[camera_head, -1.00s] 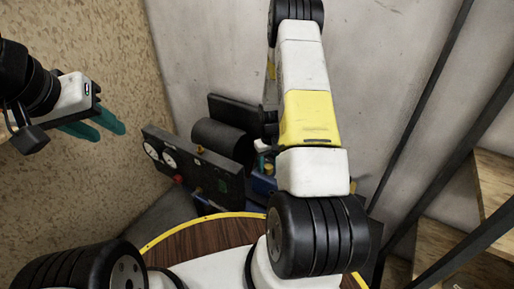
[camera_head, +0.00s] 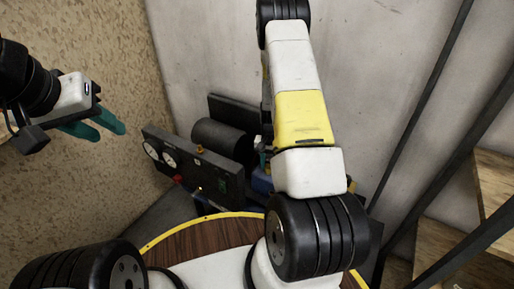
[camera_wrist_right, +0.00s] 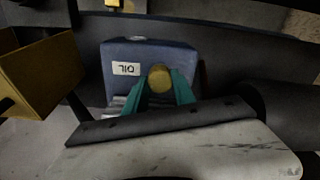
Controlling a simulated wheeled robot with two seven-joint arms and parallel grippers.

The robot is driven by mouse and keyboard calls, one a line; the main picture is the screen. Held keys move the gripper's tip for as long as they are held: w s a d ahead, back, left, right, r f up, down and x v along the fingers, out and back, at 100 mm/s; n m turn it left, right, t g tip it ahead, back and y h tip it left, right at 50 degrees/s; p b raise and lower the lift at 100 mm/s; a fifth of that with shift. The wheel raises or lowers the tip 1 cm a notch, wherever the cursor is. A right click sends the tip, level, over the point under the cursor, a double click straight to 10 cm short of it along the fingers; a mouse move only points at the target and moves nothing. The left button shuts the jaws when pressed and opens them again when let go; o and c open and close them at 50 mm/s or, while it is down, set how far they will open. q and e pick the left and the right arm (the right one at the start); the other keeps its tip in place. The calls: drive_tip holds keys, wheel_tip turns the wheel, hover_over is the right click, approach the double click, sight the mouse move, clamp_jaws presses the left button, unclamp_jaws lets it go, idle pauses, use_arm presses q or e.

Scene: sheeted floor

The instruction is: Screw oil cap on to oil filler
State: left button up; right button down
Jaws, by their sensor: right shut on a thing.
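A round yellow oil cap (camera_wrist_right: 159,82) sits between the teal fingertips of my right gripper (camera_wrist_right: 161,73) in the right wrist view. The gripper is shut on it. Behind and around it is a blue box (camera_wrist_right: 119,54) with a white OIL label, upside down in this view. The oil filler opening is not visible, and I cannot tell whether the cap touches it. In the head view, the blue box (camera_head: 261,183) shows only in part beside my right arm. My left gripper (camera_head: 110,134) is empty with its fingers apart, at the upper left.
The machine has a dark panel with gauges (camera_head: 152,150) and a black cylinder (camera_head: 218,135). A yellow block-shaped part (camera_wrist_right: 40,75) stands left of the box in the wrist view. A wall lies behind, and wooden shelves (camera_head: 447,245) stand at the right.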

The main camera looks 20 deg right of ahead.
drive_tip(key=m, duration=0.5)
drive_tip(key=c, duration=1)
unclamp_jaws()
drive_tip(key=shift+o, duration=0.2)
wheel_tip(320, 180, up, 8)
drive_tip(key=shift+r, duration=0.1)
drive_tip(key=s+a+r+n+t+y, duration=0.1)
drive_tip(key=s+a+r+n, duration=0.15)
drive_tip(key=r, duration=0.55)
drive_tip(key=s+a+r+n+t, duration=0.1)
drive_tip(key=a+r, duration=0.2)
drive_tip(key=r, duration=0.5)
drive_tip(key=s+a+r+n+t+y, duration=0.1)
drive_tip(key=s+a+r+n, duration=0.15)
drive_tip(key=r, duration=0.45)
drive_tip(key=s+a+r+n+t, duration=0.1)
drive_tip(key=s+a+r+n, duration=0.1)
drive_tip(key=s+r, duration=0.4)
drive_tip(key=s+a+r+n+t, duration=0.2)
drive_tip(key=s+r, duration=0.4)
drive_tip(key=s, duration=0.5)
drive_tip(key=shift+a+r+n, duration=0.2)
drive_tip(key=shift+a+n, duration=0.2)
drive_tip(key=shift+n, duration=0.4)
